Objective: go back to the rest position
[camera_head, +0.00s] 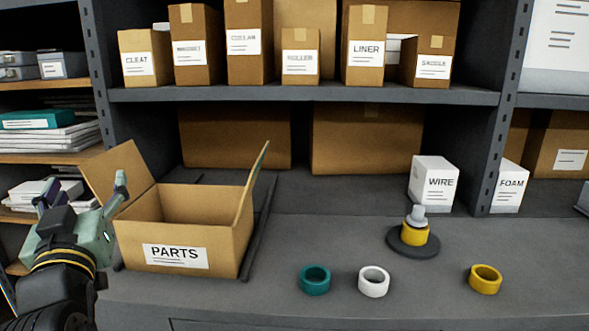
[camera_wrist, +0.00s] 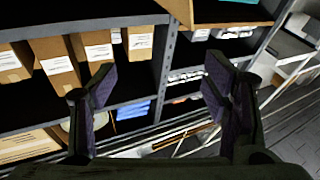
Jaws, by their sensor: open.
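My gripper (camera_head: 82,190) is at the far left of the head view, beside the left side of the open PARTS box (camera_head: 176,256). In the wrist view my gripper (camera_wrist: 157,90) shows its two fingers well apart with nothing between them. The wrist view looks toward shelves with boxes.
The PARTS box has raised flaps. On the bench (camera_head: 330,235) are a teal ring (camera_head: 315,280), a white ring (camera_head: 374,282), a yellow ring (camera_head: 485,279), and a dark-based peg (camera_head: 413,243) with a yellow ring around it. WIRE (camera_head: 433,184) and FOAM (camera_head: 508,187) boxes stand behind.

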